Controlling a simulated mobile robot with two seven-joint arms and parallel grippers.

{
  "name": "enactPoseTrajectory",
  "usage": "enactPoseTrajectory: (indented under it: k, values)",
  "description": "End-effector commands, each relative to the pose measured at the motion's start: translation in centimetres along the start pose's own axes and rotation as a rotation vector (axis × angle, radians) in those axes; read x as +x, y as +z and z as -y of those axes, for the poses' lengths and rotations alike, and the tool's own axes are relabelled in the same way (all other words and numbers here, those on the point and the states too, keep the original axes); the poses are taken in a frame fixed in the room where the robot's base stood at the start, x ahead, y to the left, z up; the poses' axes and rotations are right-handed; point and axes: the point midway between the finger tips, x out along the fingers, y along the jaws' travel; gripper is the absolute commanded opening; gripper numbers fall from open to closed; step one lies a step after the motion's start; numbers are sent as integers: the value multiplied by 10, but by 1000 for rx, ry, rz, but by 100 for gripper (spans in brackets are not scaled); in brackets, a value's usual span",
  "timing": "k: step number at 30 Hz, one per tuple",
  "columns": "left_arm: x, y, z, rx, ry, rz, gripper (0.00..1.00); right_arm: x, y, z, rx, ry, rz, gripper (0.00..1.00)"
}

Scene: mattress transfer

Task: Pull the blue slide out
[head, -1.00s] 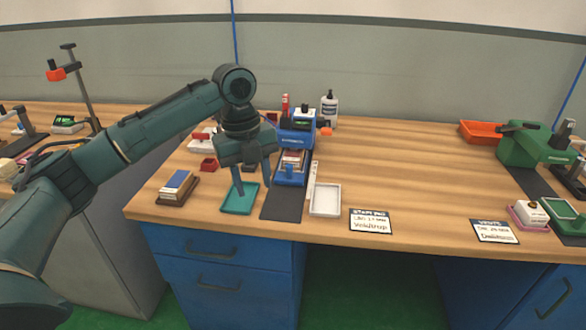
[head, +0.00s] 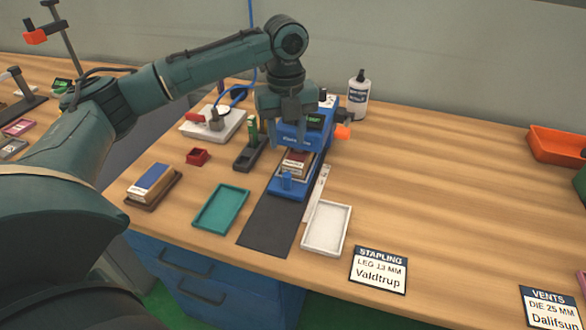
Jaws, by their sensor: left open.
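The blue press (head: 316,142) stands on the wooden bench with a small green display on its upper part. The blue slide (head: 291,191) lies low at its front, with a small upright blue knob (head: 286,179) at its near end. A brown and white block (head: 295,164) sits on the slide behind the knob. My left gripper (head: 286,138) is open and points down, above and behind the knob in the picture, with nothing seen between its fingers. It hides part of the press. My right gripper is out of view.
A dark mat (head: 270,226) lies before the slide. A teal tray (head: 221,208) is left of it; a white tray (head: 326,228) and a steel ruler (head: 316,190) are right. A white bottle (head: 357,98) stands behind.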

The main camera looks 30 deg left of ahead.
Motion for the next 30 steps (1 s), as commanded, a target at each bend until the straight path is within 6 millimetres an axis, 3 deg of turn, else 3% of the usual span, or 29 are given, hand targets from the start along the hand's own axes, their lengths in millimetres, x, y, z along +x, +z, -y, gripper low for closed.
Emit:
enactPoseTrajectory:
  k: [9, 15, 21, 30]
  values:
    - [68, -1, -1, 0, 3, -2, 41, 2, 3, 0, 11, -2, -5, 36]
    - [101, 0, -1, 0, 3, -1, 41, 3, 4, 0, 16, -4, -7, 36]
    - [115, 0, -1, 1, 1, 0, 41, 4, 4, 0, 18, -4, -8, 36]
    - [117, 0, -1, 1, 1, 0, 41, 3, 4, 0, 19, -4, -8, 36]
